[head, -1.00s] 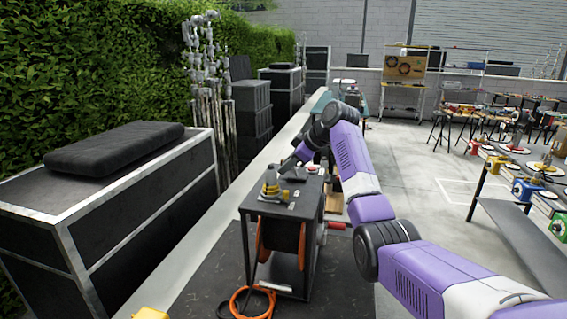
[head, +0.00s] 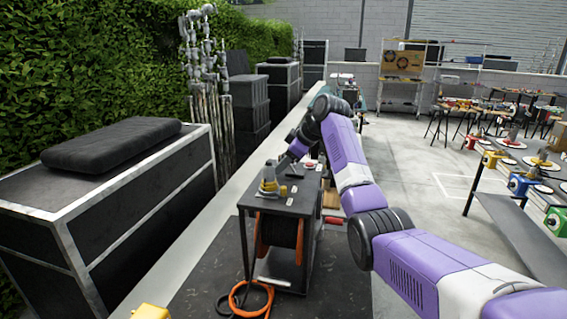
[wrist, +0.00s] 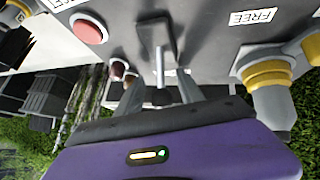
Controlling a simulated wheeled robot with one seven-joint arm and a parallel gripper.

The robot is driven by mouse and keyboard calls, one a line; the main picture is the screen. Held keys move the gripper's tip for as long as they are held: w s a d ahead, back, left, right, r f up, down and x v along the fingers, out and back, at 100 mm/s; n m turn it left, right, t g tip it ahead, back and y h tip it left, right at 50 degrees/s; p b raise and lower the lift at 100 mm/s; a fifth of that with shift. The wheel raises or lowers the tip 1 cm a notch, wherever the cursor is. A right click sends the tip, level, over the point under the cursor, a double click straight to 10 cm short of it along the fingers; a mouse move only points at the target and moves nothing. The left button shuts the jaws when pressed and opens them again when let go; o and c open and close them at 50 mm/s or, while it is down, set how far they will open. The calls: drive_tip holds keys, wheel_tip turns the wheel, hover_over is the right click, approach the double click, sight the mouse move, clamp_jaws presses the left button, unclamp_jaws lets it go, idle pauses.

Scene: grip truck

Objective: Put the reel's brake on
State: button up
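The reel (head: 281,231) has an orange-edged drum inside a black frame with a flat top (head: 297,203). My gripper (head: 284,166) is low over that top in the head view, partly hidden by my arm. In the wrist view a thin metal lever (wrist: 158,66) rises from a dark slot in the grey panel. It stands between the two fingers of my gripper (wrist: 159,94), which are apart with gaps on both sides. A label reading FREE (wrist: 262,16) is right of the lever. The other label is cut off at the edge.
A red button (wrist: 88,30) is left of the lever, and a grey and yellow connector (wrist: 268,88) stands close to the right finger. An orange cable coil (head: 250,297) lies on the dark mat. A long black case (head: 130,195) is at left.

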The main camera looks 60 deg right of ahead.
drive_tip(key=shift+b+v, duration=1.05)
drive_tip(key=shift+v, duration=2.9)
